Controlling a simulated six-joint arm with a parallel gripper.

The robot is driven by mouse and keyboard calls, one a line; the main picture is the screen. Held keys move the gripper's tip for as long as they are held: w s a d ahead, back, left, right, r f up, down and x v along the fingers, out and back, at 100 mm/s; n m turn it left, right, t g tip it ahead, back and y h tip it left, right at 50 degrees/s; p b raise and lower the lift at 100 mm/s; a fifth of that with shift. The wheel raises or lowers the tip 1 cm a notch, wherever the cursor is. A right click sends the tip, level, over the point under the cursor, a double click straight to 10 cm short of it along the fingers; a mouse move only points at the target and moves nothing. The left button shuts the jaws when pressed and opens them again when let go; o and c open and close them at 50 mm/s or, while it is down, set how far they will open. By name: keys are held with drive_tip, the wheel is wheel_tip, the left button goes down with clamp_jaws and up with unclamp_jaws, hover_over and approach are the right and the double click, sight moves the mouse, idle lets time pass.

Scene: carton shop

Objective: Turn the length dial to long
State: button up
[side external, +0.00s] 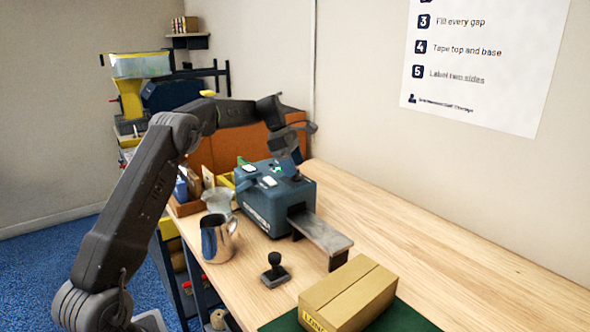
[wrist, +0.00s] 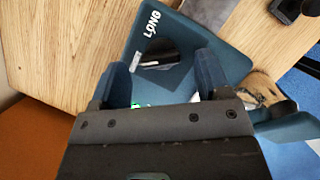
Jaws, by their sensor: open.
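The teal machine (side external: 258,208) stands on the wooden bench with a grey outfeed ledge (side external: 322,238) at its front. In the wrist view its teal top (wrist: 190,38) carries the white word LONG (wrist: 152,22). A dark round dial (wrist: 158,48) sits just by that word, with a pale mark on its near side. I cannot tell which setting it points to. My gripper (wrist: 163,72) is open, with its blue fingers on either side of the dial's near part. It also shows over the machine's far end in the side view (side external: 293,158); I cannot tell whether it touches.
A metal pitcher (side external: 216,240) and a clear vessel (side external: 217,200) stand close left of the machine. A black hand stamp (side external: 274,271) is in front, and a closed carton (side external: 350,297) lies on a green mat (side external: 400,318). The bench at right is clear.

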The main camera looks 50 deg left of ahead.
drive_tip(key=shift+x, duration=0.85)
drive_tip(key=shift+c, duration=0.2)
drive_tip(key=c, duration=0.9)
drive_tip(key=shift+o, duration=0.2)
idle(0.3)
drive_tip(key=o, duration=0.9)
drive_tip(key=shift+r, duration=0.1)
drive_tip(key=v, duration=1.3)
drive_tip(key=shift+r, duration=0.3)
drive_tip(key=shift+a, duration=0.1)
